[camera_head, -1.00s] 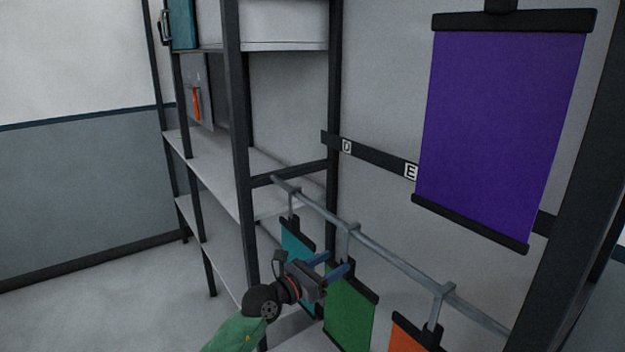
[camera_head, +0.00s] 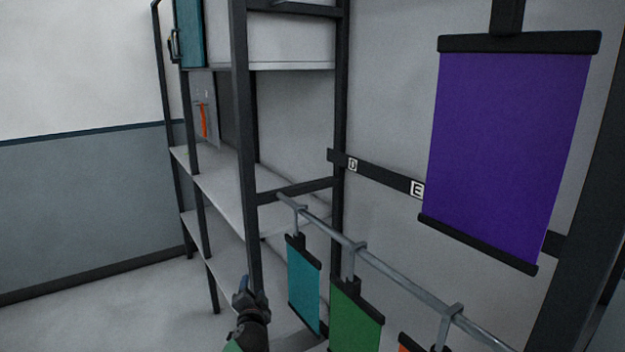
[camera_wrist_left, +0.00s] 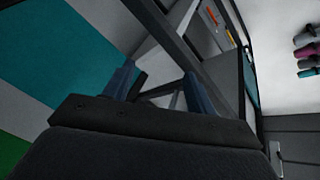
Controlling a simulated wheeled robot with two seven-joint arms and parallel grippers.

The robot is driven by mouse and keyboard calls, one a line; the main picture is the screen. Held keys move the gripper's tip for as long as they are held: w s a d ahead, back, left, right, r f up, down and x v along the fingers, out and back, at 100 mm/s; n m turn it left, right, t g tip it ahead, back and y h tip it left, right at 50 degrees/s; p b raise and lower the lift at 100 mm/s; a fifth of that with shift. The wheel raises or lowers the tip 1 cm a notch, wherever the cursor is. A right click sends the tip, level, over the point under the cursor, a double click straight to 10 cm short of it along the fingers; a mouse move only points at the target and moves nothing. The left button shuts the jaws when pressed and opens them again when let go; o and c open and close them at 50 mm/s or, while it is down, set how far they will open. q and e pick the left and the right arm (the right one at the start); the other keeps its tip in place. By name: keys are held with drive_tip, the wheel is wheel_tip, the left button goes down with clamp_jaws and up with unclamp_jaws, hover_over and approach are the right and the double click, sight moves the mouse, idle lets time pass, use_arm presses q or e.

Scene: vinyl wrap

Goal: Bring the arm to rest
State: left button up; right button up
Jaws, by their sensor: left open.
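My left gripper (camera_head: 246,288) is low in the head view, in front of the shelf's dark upright and left of the hanging teal sheet. In the left wrist view its two blue fingers (camera_wrist_left: 158,92) stand apart with nothing between them. The teal sheet (camera_head: 304,285), a green sheet (camera_head: 354,322) and an orange sheet (camera_head: 411,345) hang from a grey rail (camera_head: 395,272). The teal sheet also fills the upper left of the left wrist view (camera_wrist_left: 70,50). My right gripper is not in view.
A dark-framed shelf unit (camera_head: 242,150) with pale boards stands at left centre. A large purple sheet (camera_head: 505,150) hangs at the right, before a wall strip with labels D and E. Several coloured rolls (camera_wrist_left: 306,50) show in the wrist view. The floor at left is clear.

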use_arm(q)
drive_tip(key=s+f+n+g+h, duration=0.15)
drive_tip(key=s+f+g, duration=0.25)
drive_tip(key=s+f, duration=0.55)
drive_tip(key=s+a+f+n+g, duration=0.1)
drive_tip(key=s+f+n+g, duration=0.3)
drive_tip(key=f, duration=1.1)
drive_tip(key=s+f+n+g+h, duration=0.1)
drive_tip(key=s+f+g, duration=0.2)
drive_tip(key=s+f, duration=0.7)
drive_tip(key=s+f+g, duration=0.1)
drive_tip(key=s+f, duration=0.5)
drive_tip(key=s, duration=0.4)
drive_tip(key=s+f+g, duration=0.2)
drive_tip(key=s+f, duration=0.5)
drive_tip(key=s, duration=0.4)
drive_tip(key=s+f+n+g, duration=0.1)
drive_tip(key=s+f+g, duration=0.1)
drive_tip(key=s+f, duration=0.4)
drive_tip(key=s, duration=0.5)
drive_tip(key=shift+d+f, duration=0.2)
drive_tip(key=shift+d, duration=0.15)
